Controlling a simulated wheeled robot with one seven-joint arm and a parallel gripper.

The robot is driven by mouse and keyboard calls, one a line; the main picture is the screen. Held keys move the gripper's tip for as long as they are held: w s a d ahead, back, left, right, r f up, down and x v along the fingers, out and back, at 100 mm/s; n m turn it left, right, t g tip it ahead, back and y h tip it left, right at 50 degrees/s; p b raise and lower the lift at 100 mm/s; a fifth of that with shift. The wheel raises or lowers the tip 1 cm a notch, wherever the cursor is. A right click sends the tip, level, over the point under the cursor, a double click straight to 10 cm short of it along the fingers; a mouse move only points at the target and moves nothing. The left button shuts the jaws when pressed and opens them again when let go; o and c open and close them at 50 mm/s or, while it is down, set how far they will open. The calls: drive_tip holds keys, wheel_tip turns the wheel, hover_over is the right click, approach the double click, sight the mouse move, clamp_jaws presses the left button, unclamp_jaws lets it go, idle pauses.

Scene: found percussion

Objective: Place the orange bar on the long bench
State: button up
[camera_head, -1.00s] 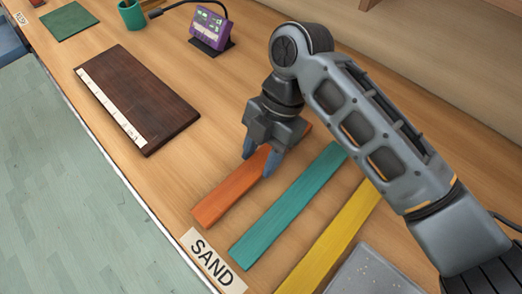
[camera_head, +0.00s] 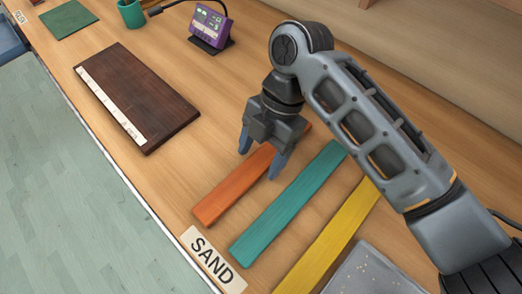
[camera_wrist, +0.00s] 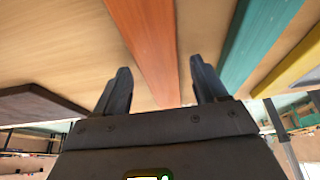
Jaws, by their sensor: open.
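The orange bar (camera_head: 232,190) lies flat on the long wooden bench (camera_head: 165,185), left of a teal bar and near the SAND label. My gripper (camera_head: 258,164) is open over the far half of the orange bar, one finger on each side. In the wrist view the orange bar (camera_wrist: 148,40) runs between the two spread fingers of my gripper (camera_wrist: 160,68), with a gap on both sides. The bar's far part is partly hidden by my gripper in the head view.
A teal bar (camera_head: 290,205) and a yellow bar (camera_head: 328,240) lie parallel to the right, with a grey speckled slab (camera_head: 368,272) beyond. A dark board (camera_head: 150,100), purple device (camera_head: 208,27), green cup (camera_head: 131,14) and green mat (camera_head: 70,20) sit farther off. Bare bench lies left of the orange bar.

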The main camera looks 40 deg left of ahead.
drive_tip(key=b+v, duration=0.1)
drive_tip(key=v, duration=1.1)
drive_tip(key=shift+b, duration=0.35)
